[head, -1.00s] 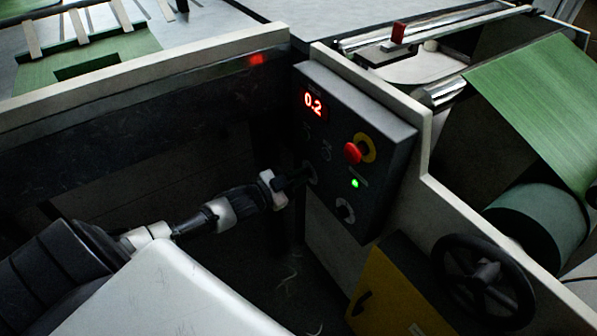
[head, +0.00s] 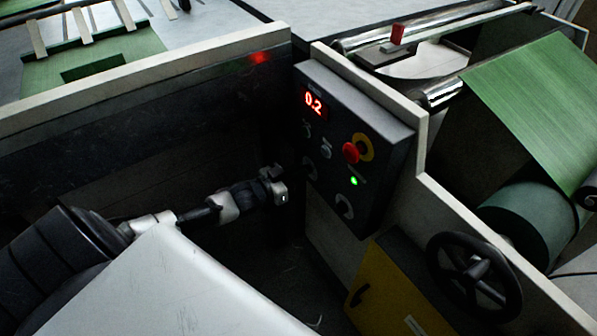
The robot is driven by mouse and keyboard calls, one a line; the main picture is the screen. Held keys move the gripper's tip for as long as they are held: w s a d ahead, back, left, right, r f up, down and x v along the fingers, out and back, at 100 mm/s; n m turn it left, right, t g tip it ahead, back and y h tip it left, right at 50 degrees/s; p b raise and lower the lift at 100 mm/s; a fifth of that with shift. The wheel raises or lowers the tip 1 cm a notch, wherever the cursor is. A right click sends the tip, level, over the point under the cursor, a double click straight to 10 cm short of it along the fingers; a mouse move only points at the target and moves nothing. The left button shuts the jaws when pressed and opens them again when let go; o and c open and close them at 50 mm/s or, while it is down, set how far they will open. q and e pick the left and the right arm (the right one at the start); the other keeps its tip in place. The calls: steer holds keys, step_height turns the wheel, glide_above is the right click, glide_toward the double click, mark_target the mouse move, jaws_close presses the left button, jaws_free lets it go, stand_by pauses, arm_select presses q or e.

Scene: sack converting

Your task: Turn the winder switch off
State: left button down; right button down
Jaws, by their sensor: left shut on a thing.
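A dark control panel (head: 385,160) on the machine's side frame carries several rotary switches. One switch (head: 309,169) is at the panel's left edge, and my left gripper (head: 297,173) is shut on it. The dark fingers largely merge with the shadow, so the switch's handle and its exact angle are hidden. I cannot read the switch labels, so I cannot tell which one is named winder. A green lamp (head: 353,181) on the panel is lit. The red display (head: 313,104) reads 0.2. My right gripper is not in view.
A red stop button (head: 351,152) with a yellow collar sits on the panel close to the switches. Another switch (head: 344,206) is lower down. A black handwheel (head: 474,279) and a yellow box (head: 395,290) are below right. A green web (head: 540,105) runs at right.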

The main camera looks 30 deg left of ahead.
arm_select(q)
steer(key=c, duration=1.2)
jaws_free()
